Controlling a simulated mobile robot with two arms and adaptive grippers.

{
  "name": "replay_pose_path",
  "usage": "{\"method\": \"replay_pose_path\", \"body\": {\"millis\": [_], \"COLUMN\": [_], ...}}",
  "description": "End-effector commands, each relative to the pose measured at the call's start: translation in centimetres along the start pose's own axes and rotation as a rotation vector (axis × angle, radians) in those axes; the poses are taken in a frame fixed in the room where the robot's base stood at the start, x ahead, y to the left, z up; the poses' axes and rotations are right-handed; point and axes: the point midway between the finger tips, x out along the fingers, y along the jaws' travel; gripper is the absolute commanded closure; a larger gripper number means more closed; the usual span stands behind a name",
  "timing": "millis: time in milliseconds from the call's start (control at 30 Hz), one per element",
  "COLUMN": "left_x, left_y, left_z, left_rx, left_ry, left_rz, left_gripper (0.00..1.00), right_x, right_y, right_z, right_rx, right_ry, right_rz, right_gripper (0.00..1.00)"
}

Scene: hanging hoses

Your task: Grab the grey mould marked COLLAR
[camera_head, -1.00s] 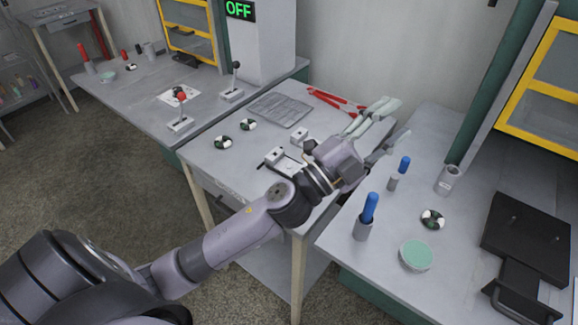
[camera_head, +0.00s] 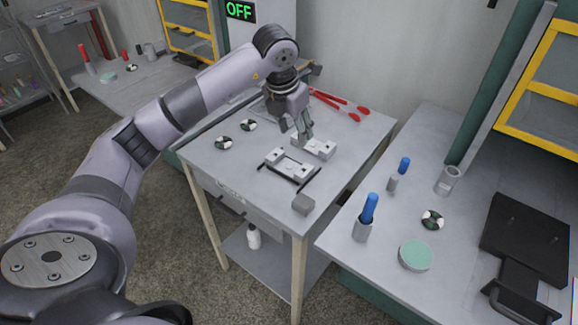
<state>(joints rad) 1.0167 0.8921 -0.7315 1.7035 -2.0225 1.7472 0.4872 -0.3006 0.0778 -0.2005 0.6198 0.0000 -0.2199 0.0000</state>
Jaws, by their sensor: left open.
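Two light grey blocks that look like moulds lie on the middle table. The near one (camera_head: 276,155) sits in or against a black frame (camera_head: 268,167). The far one (camera_head: 324,151) lies just behind it to the right. I cannot read any COLLAR marking on either. My left gripper (camera_head: 303,136) points down, open, with its fingertips at or just above the left part of the far block. I cannot tell whether they touch it. The fingers hide a little of that block. My right gripper does not show.
A small grey block (camera_head: 303,204) stands near the middle table's front corner. A red-handled tool (camera_head: 342,105) lies behind the gripper. Two black-and-white discs (camera_head: 223,142) lie to the left. The right table holds a blue-handled item (camera_head: 368,210) and a green-topped dish (camera_head: 415,255).

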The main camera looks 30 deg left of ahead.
Motion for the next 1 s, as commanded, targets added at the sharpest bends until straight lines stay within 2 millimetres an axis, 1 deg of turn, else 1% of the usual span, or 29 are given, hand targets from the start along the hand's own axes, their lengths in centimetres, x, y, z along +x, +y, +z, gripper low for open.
{"method": "replay_pose_path", "body": {"millis": [100,400,500,667,767,900,1000], "left_x": [2.4,8.7,10.1,11.0,11.9,13.9,15.4], "left_y": [-0.2,-0.3,-0.4,-0.4,-0.8,-1.4,-1.2], "left_z": [-0.1,-0.2,-0.1,-0.1,-0.2,-0.5,-0.4], "left_rx": [0.002,0.003,0.003,0.004,0.005,0.005,0.003], "left_ry": [0.008,0.005,0.003,0.001,0.004,0.005,0.003], "left_rz": [-0.003,-0.005,-0.007,-0.005,-0.008,-0.008,-0.007], "left_gripper": [0.56,0.56,0.56,0.56,0.56,0.56,0.56], "right_x": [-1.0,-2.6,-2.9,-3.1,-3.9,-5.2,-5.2], "right_y": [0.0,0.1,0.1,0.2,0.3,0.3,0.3], "right_z": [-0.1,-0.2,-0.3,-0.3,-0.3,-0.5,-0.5], "right_rx": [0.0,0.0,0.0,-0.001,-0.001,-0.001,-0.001], "right_ry": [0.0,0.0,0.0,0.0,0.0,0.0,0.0], "right_rz": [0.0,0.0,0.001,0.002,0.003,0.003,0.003], "right_gripper": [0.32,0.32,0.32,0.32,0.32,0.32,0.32]}}
